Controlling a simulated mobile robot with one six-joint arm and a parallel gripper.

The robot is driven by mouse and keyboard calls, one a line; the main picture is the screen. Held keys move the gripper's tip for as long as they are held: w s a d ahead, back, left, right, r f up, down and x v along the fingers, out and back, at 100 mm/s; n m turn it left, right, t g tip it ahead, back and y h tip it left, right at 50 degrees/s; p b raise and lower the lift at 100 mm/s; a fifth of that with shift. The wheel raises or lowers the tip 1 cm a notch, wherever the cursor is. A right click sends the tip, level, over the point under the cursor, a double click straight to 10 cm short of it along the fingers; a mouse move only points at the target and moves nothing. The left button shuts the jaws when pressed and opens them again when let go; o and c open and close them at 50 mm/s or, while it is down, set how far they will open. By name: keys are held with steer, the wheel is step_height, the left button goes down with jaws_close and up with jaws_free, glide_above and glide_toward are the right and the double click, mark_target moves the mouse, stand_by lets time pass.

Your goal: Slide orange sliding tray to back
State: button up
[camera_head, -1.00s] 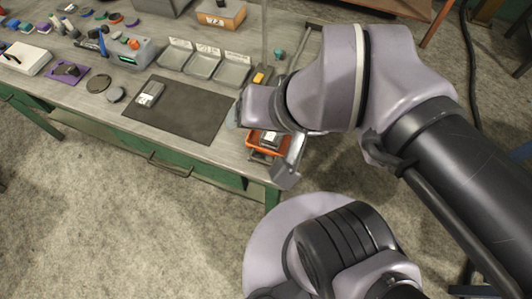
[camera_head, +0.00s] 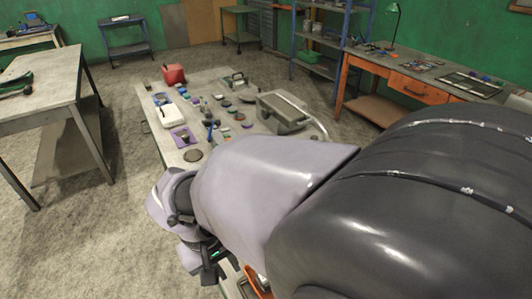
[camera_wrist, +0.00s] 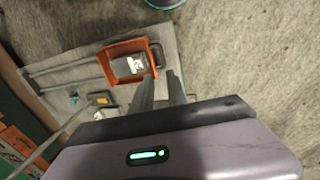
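The orange sliding tray (camera_wrist: 124,47) shows in the wrist view, left of and beyond the fingertips. A dark loop or handle shows along the tray's right side. My gripper (camera_wrist: 160,79) has its two fingers apart with a gap between them, close to the tray's lower right corner. Whether a finger touches the tray or handle is unclear. In the head view my gripper (camera_head: 210,273) is low beside my arm, and only an orange sliver of the tray (camera_head: 257,286) shows.
Grey rails (camera_wrist: 75,62) run left from the tray over the bench top. A yellow-topped item (camera_wrist: 103,100) lies near it. Bare floor lies left of the bench.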

mark_target(243, 292)
steer(key=f+b, duration=0.2)
steer(key=f, duration=0.3)
steer(key=w+d+f+b, duration=0.1)
steer(key=f+b, duration=0.1)
steer(key=f, duration=0.4)
steer(key=f+b, duration=0.2)
steer(key=f, duration=0.3)
steer(key=shift+w+d+f, duration=0.15)
steer(key=shift+w+d, duration=0.2)
jaws_close()
